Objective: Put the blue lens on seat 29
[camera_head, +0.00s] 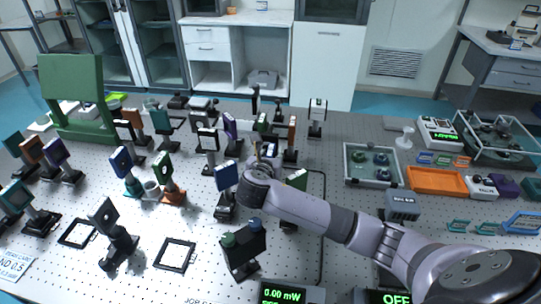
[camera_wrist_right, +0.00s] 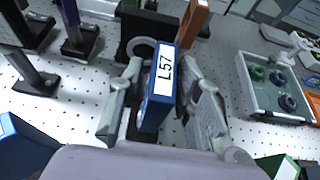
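The blue lens is a blue upright plate with a white label reading L57 (camera_wrist_right: 162,85) in the right wrist view. My right gripper (camera_wrist_right: 160,95) has its two fingers on either side of this plate, with a narrow gap visible at the left finger. In the head view the right gripper (camera_head: 258,165) is over the middle of the table, and its own wrist hides most of the plate there. I cannot read any seat number 29. My left gripper is not in view.
A black mount with a ring (camera_wrist_right: 143,47) stands just behind the plate. Another blue plate (camera_head: 227,175) stands left of the gripper. Many mounted optics crowd the table. Two flat black square frames (camera_head: 175,254) lie at the front left. An orange tray (camera_head: 437,180) is at right.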

